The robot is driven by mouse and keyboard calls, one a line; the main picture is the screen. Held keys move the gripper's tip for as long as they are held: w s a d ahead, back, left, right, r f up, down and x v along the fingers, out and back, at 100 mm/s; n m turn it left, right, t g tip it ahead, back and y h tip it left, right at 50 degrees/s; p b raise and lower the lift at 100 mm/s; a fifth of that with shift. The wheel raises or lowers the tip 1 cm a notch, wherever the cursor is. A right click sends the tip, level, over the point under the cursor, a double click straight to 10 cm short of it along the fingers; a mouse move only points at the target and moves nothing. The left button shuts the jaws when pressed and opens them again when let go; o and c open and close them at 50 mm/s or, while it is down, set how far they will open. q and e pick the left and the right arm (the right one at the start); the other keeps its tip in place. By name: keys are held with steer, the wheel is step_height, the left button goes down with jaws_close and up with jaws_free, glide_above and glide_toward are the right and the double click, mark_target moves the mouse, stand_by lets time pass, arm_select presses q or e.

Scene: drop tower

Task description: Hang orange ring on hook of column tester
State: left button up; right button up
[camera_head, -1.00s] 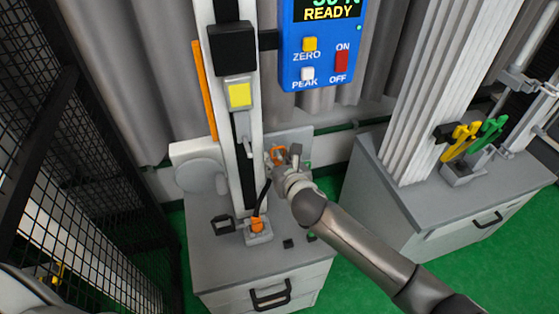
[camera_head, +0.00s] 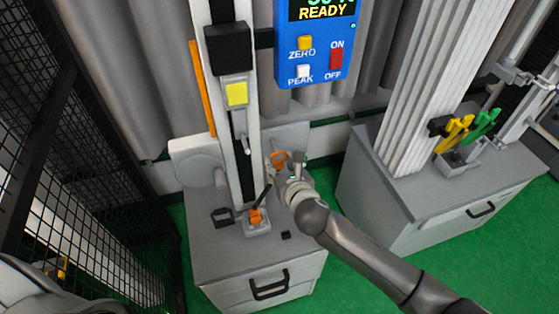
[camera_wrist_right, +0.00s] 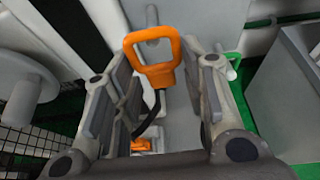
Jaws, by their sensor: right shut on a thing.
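The orange ring (camera_head: 279,158) is a loop with a solid lower end, just right of the column tester (camera_head: 247,180). In the right wrist view the ring (camera_wrist_right: 178,48) stands upright between the fingertips of my right gripper (camera_wrist_right: 162,85). The right gripper (camera_head: 293,168) is shut on its lower end, though the contact is partly hidden. A black cord hangs below the ring. The small grey hook (camera_head: 245,146) is on the column under the yellow label, up and left of the ring. The ring appears apart from it. My left gripper is not in view.
An orange fitting (camera_head: 256,216) sits in a clamp on the tester's cabinet (camera_head: 240,262). A blue display box (camera_head: 318,50) hangs above. A black mesh fence (camera_head: 90,150) stands left. Another cabinet (camera_head: 440,205) with yellow and green clamps stands right.

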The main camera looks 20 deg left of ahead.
steer(key=shift+s+d+p, duration=0.55)
steer(key=shift+s, duration=0.35)
